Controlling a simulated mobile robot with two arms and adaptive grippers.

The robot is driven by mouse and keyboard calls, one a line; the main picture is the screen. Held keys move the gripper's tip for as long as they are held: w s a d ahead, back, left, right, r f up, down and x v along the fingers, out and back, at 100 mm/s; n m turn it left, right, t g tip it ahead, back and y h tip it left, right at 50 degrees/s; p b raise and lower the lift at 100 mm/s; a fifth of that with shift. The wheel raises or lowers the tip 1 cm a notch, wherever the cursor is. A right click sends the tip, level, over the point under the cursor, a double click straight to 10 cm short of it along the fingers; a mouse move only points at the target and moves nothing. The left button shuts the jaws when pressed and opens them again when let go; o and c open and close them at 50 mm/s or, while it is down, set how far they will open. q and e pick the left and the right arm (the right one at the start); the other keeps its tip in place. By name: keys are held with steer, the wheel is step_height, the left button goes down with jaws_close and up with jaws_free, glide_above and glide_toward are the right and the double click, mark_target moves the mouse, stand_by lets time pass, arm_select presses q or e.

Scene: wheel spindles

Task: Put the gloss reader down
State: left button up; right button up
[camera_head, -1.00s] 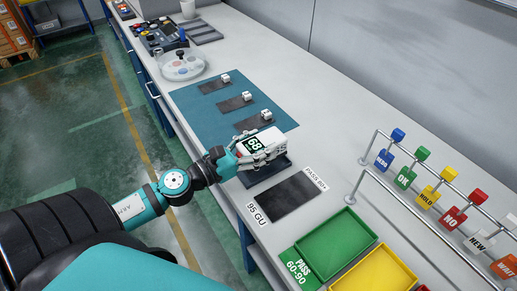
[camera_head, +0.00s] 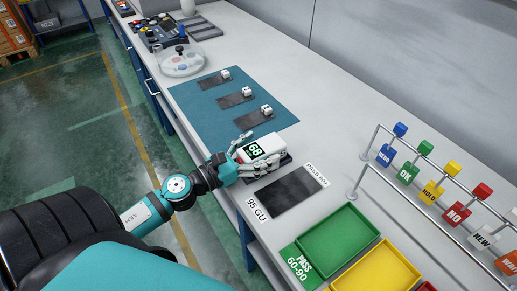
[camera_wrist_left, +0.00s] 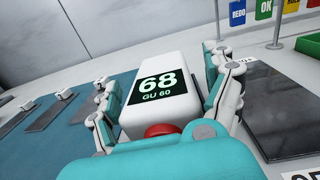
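The gloss reader (camera_head: 264,146) is a white box with a dark screen showing 68 in green. In the left wrist view the gloss reader (camera_wrist_left: 153,55) fills the middle, its screen reading 68 and GU 60, with a red button at its near end. My left gripper (camera_head: 254,159) has its fingers along both sides of the reader, and they look closed on it. The reader is at a dark plate (camera_head: 283,160), which is mostly hidden under it; I cannot tell whether they touch. My right gripper is not in view.
A dark panel (camera_head: 291,193) labelled 95 GU lies nearer. Green (camera_head: 313,247) and yellow (camera_head: 351,287) trays are at the front. A rail with coloured tags (camera_head: 433,188) stands to the right. A teal mat (camera_head: 205,120) holds several dark plates with white blocks.

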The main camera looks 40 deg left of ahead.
arm_select(q)
steer(key=shift+r, duration=0.3)
steer(key=b+v, duration=0.4)
steer(key=v, duration=0.8)
steer(key=shift+f, duration=0.1)
